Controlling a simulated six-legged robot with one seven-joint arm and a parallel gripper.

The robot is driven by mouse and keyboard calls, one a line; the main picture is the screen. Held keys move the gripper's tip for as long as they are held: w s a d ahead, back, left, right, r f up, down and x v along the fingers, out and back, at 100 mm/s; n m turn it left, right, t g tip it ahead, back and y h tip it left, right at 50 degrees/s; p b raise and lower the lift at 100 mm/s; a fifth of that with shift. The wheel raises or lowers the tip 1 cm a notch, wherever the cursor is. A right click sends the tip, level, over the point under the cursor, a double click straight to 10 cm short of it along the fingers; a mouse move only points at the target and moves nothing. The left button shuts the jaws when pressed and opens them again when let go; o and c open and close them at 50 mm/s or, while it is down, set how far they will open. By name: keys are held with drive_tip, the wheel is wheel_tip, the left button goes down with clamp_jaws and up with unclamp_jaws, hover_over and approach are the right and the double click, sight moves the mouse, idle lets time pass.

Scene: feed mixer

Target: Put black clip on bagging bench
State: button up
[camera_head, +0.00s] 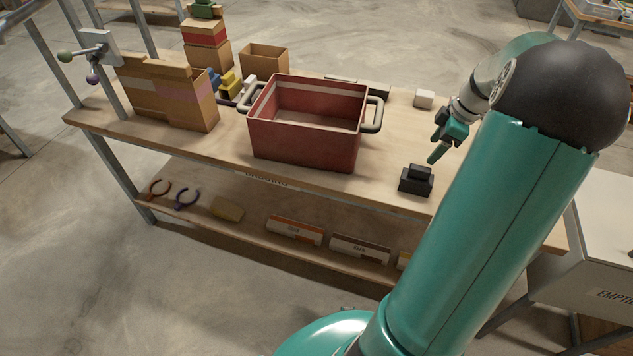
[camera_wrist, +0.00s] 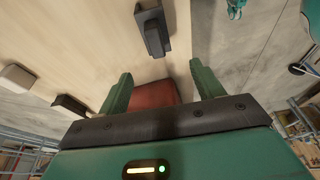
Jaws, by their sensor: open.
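A small black block-like thing (camera_head: 416,181) with a raised top stands near the front edge of the wooden bench (camera_head: 215,148); it may be the black clip, but I cannot tell for sure. A dark block also shows at the top of the wrist view (camera_wrist: 153,30), beyond my fingers and apart from them. My gripper (camera_head: 441,146) is over the right part of the bench, above and behind the black thing. In the wrist view, its fingers (camera_wrist: 163,82) are spread with nothing held between them. The label on the bench front is too small to read.
A red bin (camera_head: 305,145) with grey handles stands mid-bench, left of my gripper. A white block (camera_head: 424,98) lies behind. Cardboard boxes (camera_head: 168,95) fill the left end. Tools and small cartons (camera_head: 294,230) lie on the lower shelf. A pale container (camera_head: 603,240) stands right.

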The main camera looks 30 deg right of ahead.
drive_tip(key=w+a+r+m+h, duration=0.15)
drive_tip(key=a+r, duration=0.35)
drive_tip(key=a, duration=0.6)
drive_tip(key=w+a+r+m+h, duration=0.1)
drive_tip(key=w+a+r, duration=0.3)
drive_tip(key=a, duration=0.6)
drive_tip(key=s+a+r+m+t, duration=0.1)
drive_tip(key=s+a, duration=0.4)
drive_tip(key=a, duration=0.5)
drive_tip(key=s+a+r+m+t, duration=0.2)
drive_tip(key=s+a+m, duration=0.2)
drive_tip(key=a, duration=0.7)
drive_tip(key=shift+s+r, duration=0.25)
drive_tip(key=shift+s, duration=1)
drive_tip(key=shift+m+y, duration=0.25)
drive_tip(key=c, duration=0.6)
drive_tip(key=shift+c, duration=0.4)
drive_tip(key=shift+d, duration=0.15)
